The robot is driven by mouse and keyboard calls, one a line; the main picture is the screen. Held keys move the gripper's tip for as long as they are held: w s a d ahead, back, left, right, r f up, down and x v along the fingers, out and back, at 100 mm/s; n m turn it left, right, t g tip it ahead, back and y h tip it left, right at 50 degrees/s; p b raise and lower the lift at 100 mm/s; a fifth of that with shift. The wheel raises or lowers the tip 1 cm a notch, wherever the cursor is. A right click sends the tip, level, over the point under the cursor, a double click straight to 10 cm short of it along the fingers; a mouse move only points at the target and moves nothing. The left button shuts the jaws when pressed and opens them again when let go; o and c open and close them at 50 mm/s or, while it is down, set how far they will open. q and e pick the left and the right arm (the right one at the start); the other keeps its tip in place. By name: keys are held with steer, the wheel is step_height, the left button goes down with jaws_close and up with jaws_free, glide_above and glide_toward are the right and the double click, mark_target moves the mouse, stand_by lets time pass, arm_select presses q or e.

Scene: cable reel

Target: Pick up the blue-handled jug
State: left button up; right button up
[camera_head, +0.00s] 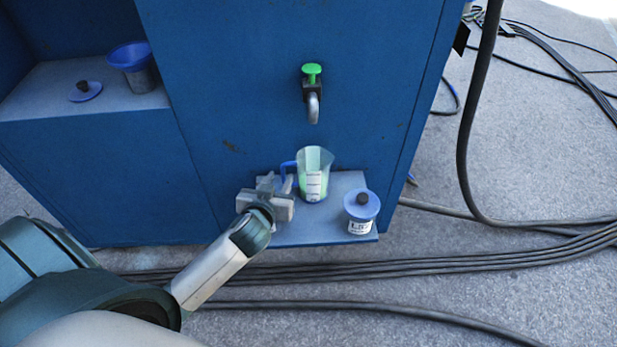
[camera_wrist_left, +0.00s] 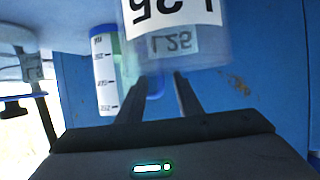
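The clear jug (camera_head: 316,180), with scale marks, a green tint and a blue handle (camera_head: 285,169) on its left side, stands on the low shelf. My left gripper (camera_head: 276,184) is just left of it, beside the handle. In the left wrist view, which appears upside down, the marked jug (camera_wrist_left: 105,75) is at left. My left fingers (camera_wrist_left: 161,85) are apart there, with a bit of blue showing between them. Whether they touch the handle is unclear. A clear container with an L25 label (camera_wrist_left: 180,10) fills the top middle, close to the camera. My right gripper is not in view.
A jar with a blue lid (camera_head: 361,206) stands right of the jug on the low shelf (camera_head: 300,236). A green-knobbed tap (camera_head: 312,90) projects above the jug. A blue-topped container (camera_head: 130,58) and loose lid (camera_head: 85,91) are on the upper-left ledge. Black cables (camera_head: 480,256) cross the floor.

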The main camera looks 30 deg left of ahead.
mark_target(283, 174)
arm_select(q)
steer(key=shift+x, duration=2.6)
steer(key=shift+f, duration=0.1)
jaws_close()
